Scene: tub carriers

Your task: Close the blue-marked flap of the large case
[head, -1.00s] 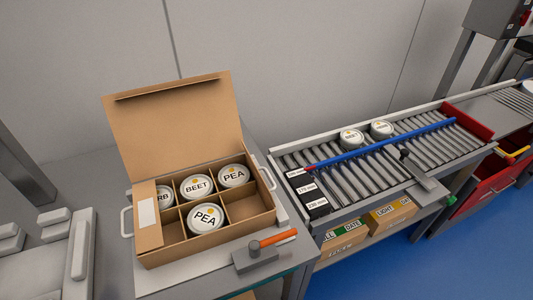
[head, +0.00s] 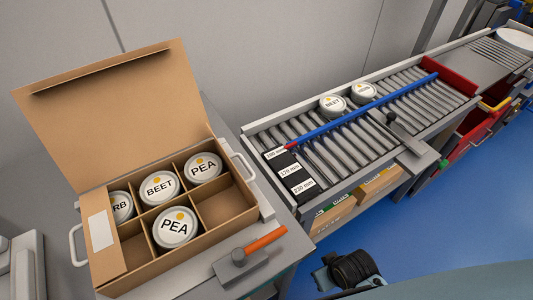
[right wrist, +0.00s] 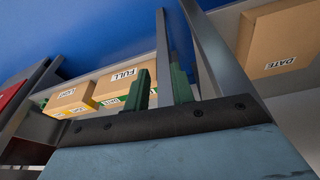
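The large case (head: 185,262) is a brown cardboard box on the bench at left in the head view. Its tall back flap (head: 120,108) stands open, leaning back. A narrow flap with a white label (head: 101,231) lies over the left end, partly covering a tin. Several white tins, such as the BEET tin (head: 158,188), sit in its divided cells; the front right cell (head: 226,208) is empty. I see no blue mark on the case. My right gripper, low at right of the case and apart from it, shows two separated fingers in the right wrist view (right wrist: 160,88). My left gripper is out of view.
An orange-handled tool (head: 252,250) lies on a grey plate in front of the case. A roller conveyor (head: 350,135) with a blue bar (head: 345,115) and two tins runs to the right. Cartons (right wrist: 125,87) sit on a shelf below. Blue floor is open at right.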

